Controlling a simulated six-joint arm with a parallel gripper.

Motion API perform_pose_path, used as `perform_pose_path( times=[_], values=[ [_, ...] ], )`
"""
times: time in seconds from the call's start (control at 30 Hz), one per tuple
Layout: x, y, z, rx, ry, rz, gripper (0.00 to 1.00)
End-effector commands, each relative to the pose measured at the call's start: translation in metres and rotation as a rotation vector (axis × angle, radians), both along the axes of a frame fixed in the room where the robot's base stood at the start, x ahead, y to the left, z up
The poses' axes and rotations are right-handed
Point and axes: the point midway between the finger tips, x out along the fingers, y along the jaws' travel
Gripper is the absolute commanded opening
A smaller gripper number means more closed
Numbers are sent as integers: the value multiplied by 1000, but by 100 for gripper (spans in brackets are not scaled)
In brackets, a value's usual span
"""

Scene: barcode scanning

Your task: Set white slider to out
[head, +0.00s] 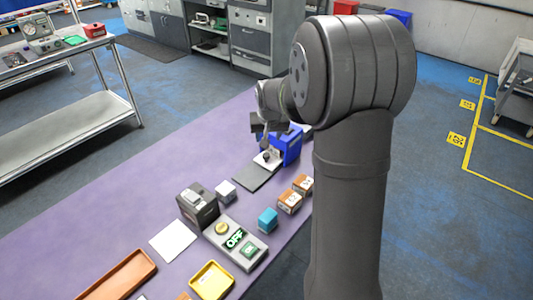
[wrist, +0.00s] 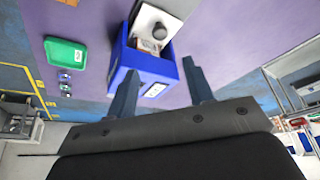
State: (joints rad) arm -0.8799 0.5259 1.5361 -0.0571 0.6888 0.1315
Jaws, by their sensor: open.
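A blue box (head: 292,146) stands toward the far end of the purple table. A white slider (head: 266,163) with a dark knob (head: 267,155) sticks out of its front, over a dark grey mat. In the wrist view the blue box (wrist: 142,66) lies beyond and partly between my fingers, and the white slider (wrist: 148,18) with its grey knob (wrist: 158,31) shows at the top. My gripper (wrist: 160,66) is open and empty. In the head view my gripper (head: 268,128) is above and beside the box, partly hidden by my arm; I cannot tell the exact gap.
A dark grey mat (head: 256,177) lies in front of the slider. Nearer are a control panel (head: 235,242) with buttons, a dark device (head: 197,204), small boxes (head: 290,201) and a blue cube (head: 268,220). A green tray (wrist: 67,54) shows in the wrist view. The table's left side is clear.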

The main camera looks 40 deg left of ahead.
Motion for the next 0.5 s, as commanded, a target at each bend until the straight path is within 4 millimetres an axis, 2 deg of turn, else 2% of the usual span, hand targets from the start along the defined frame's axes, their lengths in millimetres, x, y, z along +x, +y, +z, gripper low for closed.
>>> perform_pose_path(
  times=[0.1, 0.5],
  values=[
    [7, 6, -24, -3, 2, 0, 48],
    [27, 27, -93, -2, 2, 0, 48]
  ],
)
